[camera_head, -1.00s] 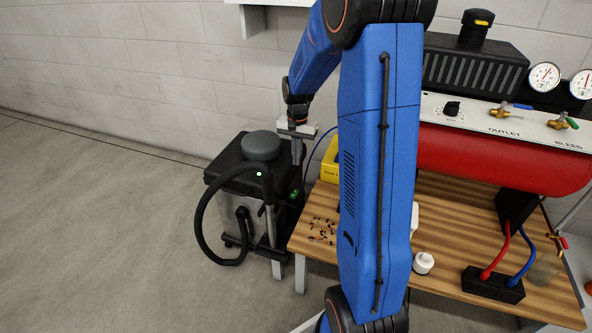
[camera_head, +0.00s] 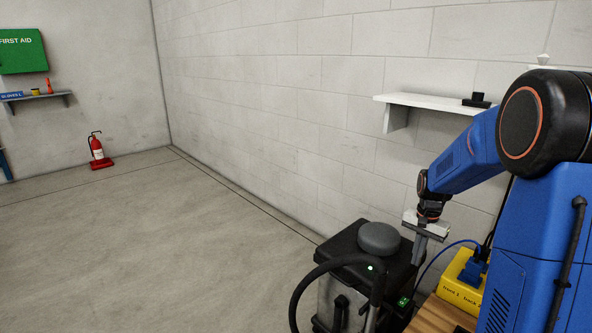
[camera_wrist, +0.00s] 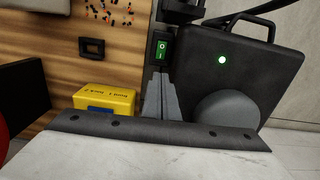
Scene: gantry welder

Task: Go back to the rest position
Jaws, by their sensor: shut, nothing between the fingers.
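My gripper (camera_head: 417,250) is at the right of the head view, at the end of my blue arm, pointing down. Its fingers are together and hold nothing. It is beside the black machine (camera_head: 340,243) with the grey dome (camera_head: 379,237), and I cannot tell whether it touches it. In the wrist view the closed grey fingers (camera_wrist: 160,97) lie between the yellow box (camera_wrist: 105,99) and the black machine's lid (camera_wrist: 255,65), below a green switch (camera_wrist: 161,49).
The yellow box (camera_head: 462,283) stands on the wooden bench (camera_head: 432,318) right of my gripper. A white shelf (camera_head: 425,103) is on the wall above. The floor at left is clear.

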